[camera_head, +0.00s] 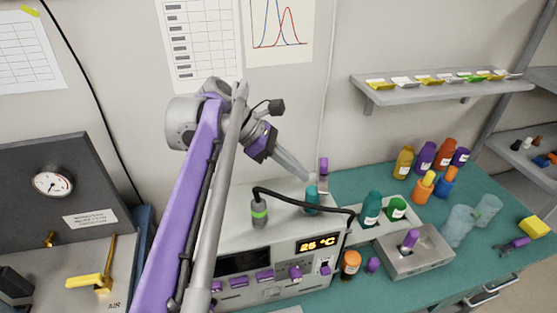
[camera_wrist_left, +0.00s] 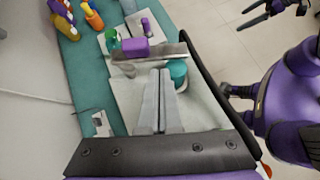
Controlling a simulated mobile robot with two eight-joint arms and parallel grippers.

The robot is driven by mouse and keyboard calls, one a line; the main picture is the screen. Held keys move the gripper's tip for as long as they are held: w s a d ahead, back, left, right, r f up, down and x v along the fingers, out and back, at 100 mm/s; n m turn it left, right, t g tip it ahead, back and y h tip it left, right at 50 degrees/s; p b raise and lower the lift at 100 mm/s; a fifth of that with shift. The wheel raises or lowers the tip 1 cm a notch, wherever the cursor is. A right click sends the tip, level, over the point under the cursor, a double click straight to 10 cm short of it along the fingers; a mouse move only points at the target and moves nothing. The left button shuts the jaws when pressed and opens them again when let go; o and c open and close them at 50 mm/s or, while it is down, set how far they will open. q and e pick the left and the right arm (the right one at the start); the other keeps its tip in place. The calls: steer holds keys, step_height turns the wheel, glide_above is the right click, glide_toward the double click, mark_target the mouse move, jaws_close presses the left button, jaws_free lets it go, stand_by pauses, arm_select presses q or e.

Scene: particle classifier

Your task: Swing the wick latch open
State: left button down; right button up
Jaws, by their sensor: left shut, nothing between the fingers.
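My left gripper (camera_head: 304,178) reaches down from the left over the grey classifier machine (camera_head: 240,235). Its long grey fingers are shut and empty, and they also show in the left wrist view (camera_wrist_left: 164,75). Just beyond the fingertips is a grey bar with a purple grip (camera_head: 323,165), which looks like the wick latch. In the left wrist view the bar (camera_wrist_left: 165,52) crosses close in front of the fingertips, with its purple grip (camera_wrist_left: 134,47) to the left. I cannot tell whether they touch. A teal-capped cylinder (camera_head: 312,198) stands beside the fingers on the machine top.
A black hose (camera_head: 300,197) with a green-banded plug (camera_head: 259,212) arches over the machine top. Teal and green bottles (camera_head: 371,208) stand to the right, with a grey block (camera_head: 425,255) in front. In the left wrist view, dark gripper-like parts (camera_wrist_left: 268,12) show at top right.

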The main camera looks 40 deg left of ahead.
arm_select(q)
steer(key=shift+w+d, duration=0.35)
steer(key=shift+d, duration=0.25)
steer(key=shift+d+n+t, duration=0.3)
steer(key=shift+n+t, duration=0.1)
